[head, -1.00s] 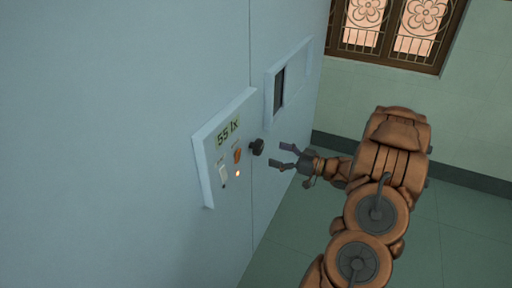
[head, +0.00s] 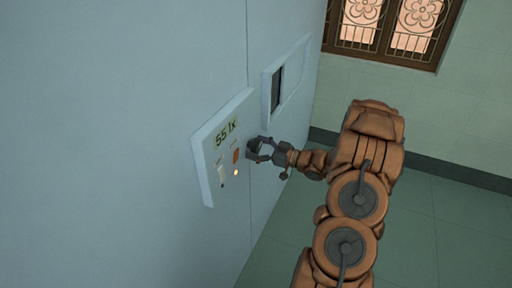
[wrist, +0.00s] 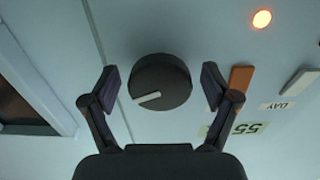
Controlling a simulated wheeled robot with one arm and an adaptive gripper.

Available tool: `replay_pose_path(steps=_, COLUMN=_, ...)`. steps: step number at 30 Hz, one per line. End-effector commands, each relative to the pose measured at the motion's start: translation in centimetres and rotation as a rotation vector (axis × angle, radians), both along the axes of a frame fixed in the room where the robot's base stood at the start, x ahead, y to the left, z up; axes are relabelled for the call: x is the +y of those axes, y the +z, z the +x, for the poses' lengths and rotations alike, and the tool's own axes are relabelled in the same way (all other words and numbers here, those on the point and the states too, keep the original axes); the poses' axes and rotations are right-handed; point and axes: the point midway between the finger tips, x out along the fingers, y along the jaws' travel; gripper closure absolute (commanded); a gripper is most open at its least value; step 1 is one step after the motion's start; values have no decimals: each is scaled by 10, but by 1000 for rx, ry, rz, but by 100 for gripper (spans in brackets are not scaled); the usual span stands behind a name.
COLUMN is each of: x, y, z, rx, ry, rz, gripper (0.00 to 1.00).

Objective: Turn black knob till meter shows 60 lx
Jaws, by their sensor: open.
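The black knob (wrist: 160,82) is round with a pale pointer line and sits on the wall panel. In the wrist view it lies between the two open fingers of my gripper (wrist: 160,88), with a gap visible on each side. In the head view my gripper (head: 257,150) is at the panel's right edge, its fingers around the knob and partly hiding it. The meter (head: 225,133) reads 55 lx in the head view. In the wrist view the meter (wrist: 246,130) appears upside down, with 55 legible.
The panel (head: 207,180) also carries an orange switch (wrist: 241,78), a white switch (wrist: 299,82) by a DAY label, and a lit orange lamp (wrist: 262,19). A recessed frame (head: 289,75) is in the wall beyond. Open floor (head: 440,220) lies to the right.

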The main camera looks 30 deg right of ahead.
Motion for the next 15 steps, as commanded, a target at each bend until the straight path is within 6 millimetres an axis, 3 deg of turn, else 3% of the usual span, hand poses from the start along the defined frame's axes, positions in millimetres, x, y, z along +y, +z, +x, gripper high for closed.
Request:
replay_pose_path(steps=4, x=0, y=0, z=0, rx=0, ry=0, rz=0, gripper=15)
replay_pose_path(steps=15, x=0, y=0, z=0, rx=1, ry=0, rz=0, gripper=53)
